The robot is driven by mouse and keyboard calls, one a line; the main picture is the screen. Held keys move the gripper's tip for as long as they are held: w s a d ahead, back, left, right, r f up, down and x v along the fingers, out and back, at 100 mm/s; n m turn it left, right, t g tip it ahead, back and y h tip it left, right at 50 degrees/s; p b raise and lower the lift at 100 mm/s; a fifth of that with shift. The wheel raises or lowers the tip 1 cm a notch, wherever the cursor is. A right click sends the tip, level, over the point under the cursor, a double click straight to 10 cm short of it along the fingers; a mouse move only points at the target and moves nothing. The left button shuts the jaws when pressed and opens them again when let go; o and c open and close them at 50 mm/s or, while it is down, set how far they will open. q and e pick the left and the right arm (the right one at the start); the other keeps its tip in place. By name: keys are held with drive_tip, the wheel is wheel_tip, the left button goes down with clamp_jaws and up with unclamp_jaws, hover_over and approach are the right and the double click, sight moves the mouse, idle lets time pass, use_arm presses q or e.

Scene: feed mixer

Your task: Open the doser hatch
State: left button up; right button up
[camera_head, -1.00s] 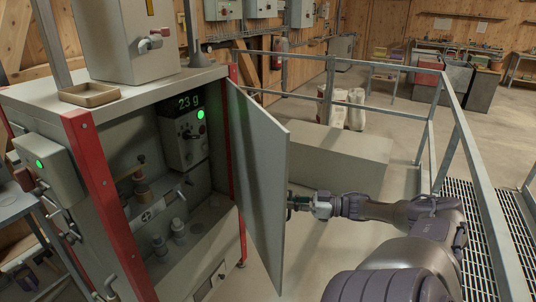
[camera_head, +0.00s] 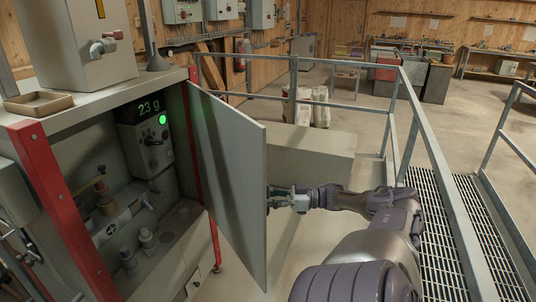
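The doser cabinet has red posts (camera_head: 61,207) and a grey hatch door (camera_head: 233,178) on its right side. The door stands swung wide open. Inside show a control box with a green "23 g" display (camera_head: 150,107), a lit green lamp, a brass-coloured part and several grey fittings. My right gripper (camera_head: 272,199) is at the door's free edge, on its far right side. Its fingertips are partly hidden by the door, so I cannot tell whether they touch or grip it. My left gripper is not in view.
A small tan tray (camera_head: 39,103) lies on the cabinet top beside a grey housing with a handle. A large grey box (camera_head: 310,152) stands on the floor behind the door. Metal railings (camera_head: 431,150) and a grated walkway (camera_head: 440,250) are at the right.

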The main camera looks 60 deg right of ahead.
drive_tip(key=v, duration=1.2)
idle(0.5)
